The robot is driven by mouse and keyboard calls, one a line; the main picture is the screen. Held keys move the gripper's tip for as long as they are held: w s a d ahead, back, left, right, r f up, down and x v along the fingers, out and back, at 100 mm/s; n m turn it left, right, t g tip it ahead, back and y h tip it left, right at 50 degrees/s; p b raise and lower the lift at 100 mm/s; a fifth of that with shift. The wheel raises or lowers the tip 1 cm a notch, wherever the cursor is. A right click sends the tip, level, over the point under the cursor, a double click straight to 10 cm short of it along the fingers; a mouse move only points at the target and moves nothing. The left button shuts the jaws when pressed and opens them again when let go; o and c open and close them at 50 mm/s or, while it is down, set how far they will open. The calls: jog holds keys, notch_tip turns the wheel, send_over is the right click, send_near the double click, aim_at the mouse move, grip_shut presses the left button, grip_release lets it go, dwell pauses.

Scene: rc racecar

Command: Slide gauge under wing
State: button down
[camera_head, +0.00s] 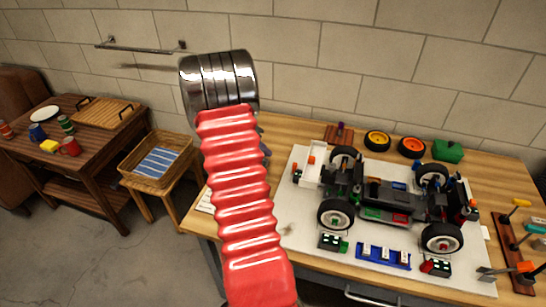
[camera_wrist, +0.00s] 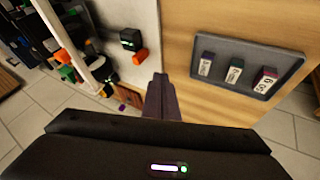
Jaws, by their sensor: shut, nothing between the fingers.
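A dark tray (camera_wrist: 255,62) lies on the wooden bench in the wrist view. A long pale bar (camera_wrist: 72,46), possibly the wing, runs beside the car parts at the left. My gripper (camera_wrist: 159,82) is shut and empty, pointing over the bench between the bar and the tray. In the head view my red arm hides it. The racecar (camera_head: 390,200) stands on a white mat; a white upright piece (camera_head: 311,165) is at its left end.
The white mat (camera_head: 300,240) covers much of the bench (camera_head: 275,130). A blue tray (camera_head: 384,256) and small dark boxes with green lie in front of the car. A tool rack (camera_head: 515,250) is at right.

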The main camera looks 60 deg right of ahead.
jog(key=shift+v, duration=1.45)
jog(key=s+a+f+n+y, duration=0.1)
jog(key=a+f+n+y, duration=0.1)
jog(key=a+n, duration=0.45)
jog(key=w+a+r+n+t, duration=0.1)
jog(key=a+r+n, duration=0.15)
jog(key=a, duration=0.55)
jog(key=w+a+r+n+t+y, duration=0.1)
jog(key=a+r+t, duration=0.1)
jog(key=a+r, duration=0.35)
jog(key=w+a+r+n+t, duration=0.1)
jog(key=a+r, duration=0.1)
jog(key=a, duration=0.8)
jog(key=s+a+r+n+t, duration=0.1)
jog(key=a+r+n+t, duration=0.1)
jog(key=a, duration=0.5)
jog(key=s+a+r+n+t+y, duration=0.1)
jog(key=s+a+r+n+t, duration=0.1)
jog(key=a+r, duration=0.3)
jog(key=s+a+r+n+t+y, duration=0.1)
jog(key=a+r, duration=0.3)
jog(key=a, duration=0.7)
jog(key=shift+s+n+t, duration=0.6)
jog(key=shift+n+t, duration=0.1)
jog(key=shift+t, duration=0.1)
